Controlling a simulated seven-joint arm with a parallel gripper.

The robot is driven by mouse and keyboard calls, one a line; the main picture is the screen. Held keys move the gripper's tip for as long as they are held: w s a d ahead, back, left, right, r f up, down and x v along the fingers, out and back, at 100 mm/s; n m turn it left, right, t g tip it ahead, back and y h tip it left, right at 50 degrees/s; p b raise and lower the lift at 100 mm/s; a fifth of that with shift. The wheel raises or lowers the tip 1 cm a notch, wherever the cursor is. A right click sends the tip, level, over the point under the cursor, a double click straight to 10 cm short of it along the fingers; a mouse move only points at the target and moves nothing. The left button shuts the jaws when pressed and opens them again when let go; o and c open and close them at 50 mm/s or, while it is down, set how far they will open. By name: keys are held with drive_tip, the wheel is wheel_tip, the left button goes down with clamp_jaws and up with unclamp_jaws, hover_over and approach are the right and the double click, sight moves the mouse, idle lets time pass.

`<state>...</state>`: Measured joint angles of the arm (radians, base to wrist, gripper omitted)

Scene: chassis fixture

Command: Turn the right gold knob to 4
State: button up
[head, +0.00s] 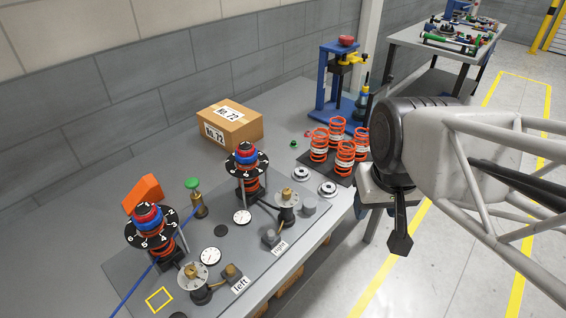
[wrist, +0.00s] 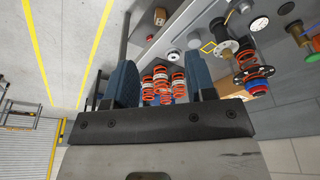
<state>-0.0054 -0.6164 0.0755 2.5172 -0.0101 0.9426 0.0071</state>
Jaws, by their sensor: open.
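The right gold knob (head: 287,194) sits on a round pale dial on a short post, near the "right" label (head: 279,247) in the head view. The dial's marks are too small to read. The left gold knob (head: 192,271) sits on a similar dial near the "left" label (head: 241,284). My gripper (head: 401,228) hangs off the table's right side, apart from both knobs. In the wrist view, its two blue-grey fingers (wrist: 160,72) are spread, with nothing held between them; orange springs show beyond the gap.
Two black numbered discs (head: 246,160) (head: 151,227) stand on spring posts behind the knobs. Orange springs (head: 345,153) stand between my gripper and the back wall. A cardboard box (head: 240,130), a blue press (head: 326,85) and a green-topped valve (head: 197,201) are also on the table.

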drive_tip(key=w+a+f+n+g, duration=0.1)
drive_tip(key=w+a+n, duration=0.2)
drive_tip(key=w+a, duration=0.55)
drive_tip(key=n+g, duration=0.2)
drive_tip(key=n, duration=0.1)
hover_over(286, 191)
wheel_tip(286, 191, down, 4)
drive_tip(key=shift+r, duration=0.1)
drive_tip(key=shift+f, duration=3.95)
drive_tip(key=c, duration=0.9)
